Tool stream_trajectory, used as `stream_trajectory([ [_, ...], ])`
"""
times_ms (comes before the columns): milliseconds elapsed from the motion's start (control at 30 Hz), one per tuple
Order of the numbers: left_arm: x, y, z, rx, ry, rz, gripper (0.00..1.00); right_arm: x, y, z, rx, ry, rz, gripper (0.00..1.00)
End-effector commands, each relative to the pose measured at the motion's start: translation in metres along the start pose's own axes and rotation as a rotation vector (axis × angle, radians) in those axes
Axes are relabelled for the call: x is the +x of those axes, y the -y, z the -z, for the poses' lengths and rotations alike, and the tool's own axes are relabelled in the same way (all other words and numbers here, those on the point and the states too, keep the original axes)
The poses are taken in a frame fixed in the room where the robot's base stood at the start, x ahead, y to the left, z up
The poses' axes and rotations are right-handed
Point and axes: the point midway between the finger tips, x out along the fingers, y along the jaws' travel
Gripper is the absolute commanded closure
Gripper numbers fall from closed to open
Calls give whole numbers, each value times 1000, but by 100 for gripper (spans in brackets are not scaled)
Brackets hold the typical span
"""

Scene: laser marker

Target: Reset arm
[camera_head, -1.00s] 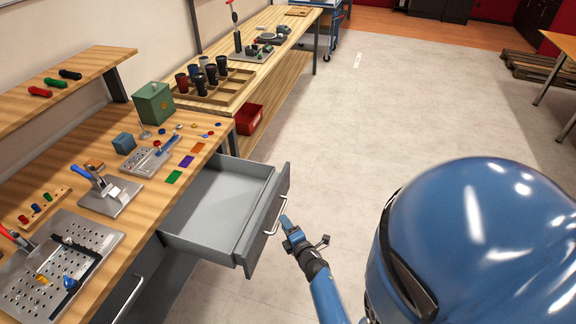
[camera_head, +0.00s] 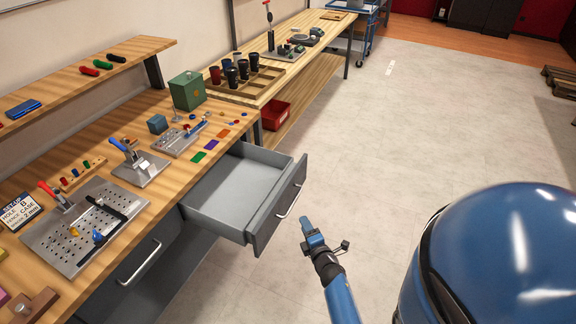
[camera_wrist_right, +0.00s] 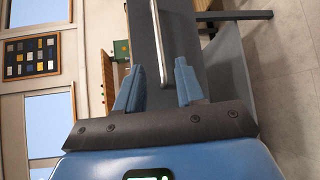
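My right gripper (camera_head: 305,226) is over the floor, just to the right of the pulled-out grey drawer (camera_head: 236,186). In the head view it is a small gap away from the drawer's silver handle (camera_head: 291,201). In the right wrist view my right gripper (camera_wrist_right: 158,82) shows two blue fingers spread apart with nothing held between them. The handle (camera_wrist_right: 160,45) shows beyond the fingertips there, in front of the grey drawer front (camera_wrist_right: 145,35). My left gripper is in neither view. The drawer is open and looks empty.
The wooden workbench (camera_head: 140,115) carries a perforated plate (camera_head: 62,245), a green box (camera_head: 187,90) and coloured tags. A second bench (camera_head: 300,62) stands behind, with a red bin (camera_head: 275,114) under it. The floor (camera_head: 420,120) to the right is clear.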

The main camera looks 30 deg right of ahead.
Motion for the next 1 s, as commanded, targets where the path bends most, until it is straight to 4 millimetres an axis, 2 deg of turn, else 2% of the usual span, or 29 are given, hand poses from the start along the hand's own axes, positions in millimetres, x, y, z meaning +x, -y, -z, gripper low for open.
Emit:
stream_trajectory([
  [267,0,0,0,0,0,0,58,-3,0,3,14,-3,-2,62],
  [367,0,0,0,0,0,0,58,-15,-1,13,68,-12,-9,62],
  [467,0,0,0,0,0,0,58,-38,-6,30,181,-31,-23,62],
  [567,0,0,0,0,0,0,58,-72,-15,52,350,-60,-39,62],
  [700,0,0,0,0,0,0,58,-133,-38,80,650,-114,-50,62],
  [833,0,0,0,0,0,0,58,-191,-66,96,940,-167,-41,62],
  [1000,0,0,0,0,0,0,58,-254,-108,102,1287,-230,-3,62],
])
